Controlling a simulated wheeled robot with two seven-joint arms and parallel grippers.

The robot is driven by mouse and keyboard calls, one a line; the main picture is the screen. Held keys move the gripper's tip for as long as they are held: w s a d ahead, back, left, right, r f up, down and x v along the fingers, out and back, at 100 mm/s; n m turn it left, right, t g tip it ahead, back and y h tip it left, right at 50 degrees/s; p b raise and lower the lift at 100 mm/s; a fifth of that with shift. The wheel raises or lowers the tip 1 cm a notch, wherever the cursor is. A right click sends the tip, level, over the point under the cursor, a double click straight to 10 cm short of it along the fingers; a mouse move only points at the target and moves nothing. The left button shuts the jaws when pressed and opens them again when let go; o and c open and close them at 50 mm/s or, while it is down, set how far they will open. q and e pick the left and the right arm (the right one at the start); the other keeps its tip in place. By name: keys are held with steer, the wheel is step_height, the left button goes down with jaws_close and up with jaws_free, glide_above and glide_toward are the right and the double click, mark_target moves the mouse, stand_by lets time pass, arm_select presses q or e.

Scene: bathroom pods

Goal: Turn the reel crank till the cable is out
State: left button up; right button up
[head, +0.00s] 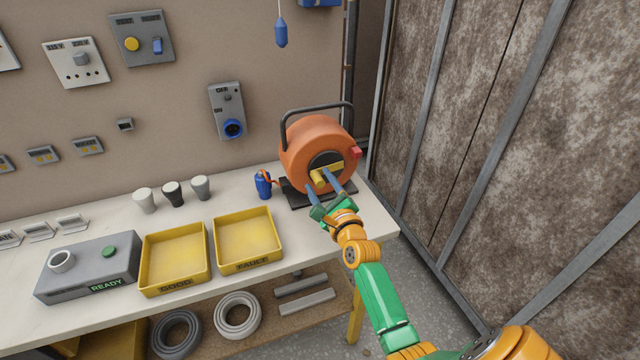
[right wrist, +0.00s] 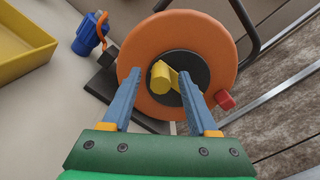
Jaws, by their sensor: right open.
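The orange cable reel (head: 307,142) stands on a dark base at the right end of the white bench. It also fills the middle of the right wrist view (right wrist: 187,40). Its yellow crank (head: 334,167) sits on the dark hub, with the knob (right wrist: 161,77) toward me. My right gripper (head: 326,186) is open in front of the hub. In the right wrist view its blue fingers (right wrist: 160,88) stand on either side of the knob, apart from it. A blue plug (head: 263,184) with a short orange cable lies beside the reel. My left gripper is not in view.
A framed wall panel (head: 460,130) is close on the right. A blue pendant (head: 281,32) hangs above.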

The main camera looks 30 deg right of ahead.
steer(key=shift+w+f, duration=0.1)
steer(key=shift+w, duration=0.05)
steer(key=shift+s, duration=0.2)
steer(key=shift+c, duration=1.4)
steer(key=shift+r, duration=0.2)
jaws_close()
